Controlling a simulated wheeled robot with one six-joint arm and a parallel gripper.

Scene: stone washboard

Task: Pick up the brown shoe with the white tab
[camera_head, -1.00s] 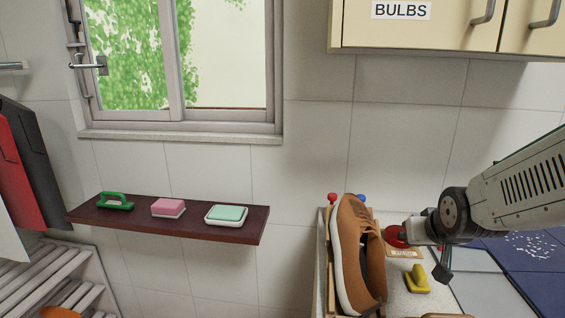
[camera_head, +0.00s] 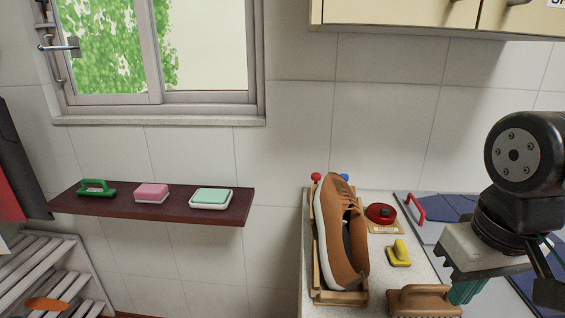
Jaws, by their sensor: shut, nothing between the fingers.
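A brown shoe (camera_head: 338,235) with a pale sole rests in a wooden rack (camera_head: 316,285) on the counter, its long side running away from me. Its laces show near the far end and its dark opening faces right. I cannot make out a white tab on it. My gripper (camera_head: 466,290) hangs low to the right of the shoe, apart from it, near the picture's lower right. It is shut and empty, though its fingers are hard to make out under the pale block.
A brown brush (camera_head: 424,301) lies between shoe and gripper. A yellow brush (camera_head: 398,254) and a red tin (camera_head: 380,213) lie right of the shoe. A dark red shelf (camera_head: 120,208) at left holds a green brush (camera_head: 96,187) and two soaps. A cabinet (camera_head: 420,15) hangs above.

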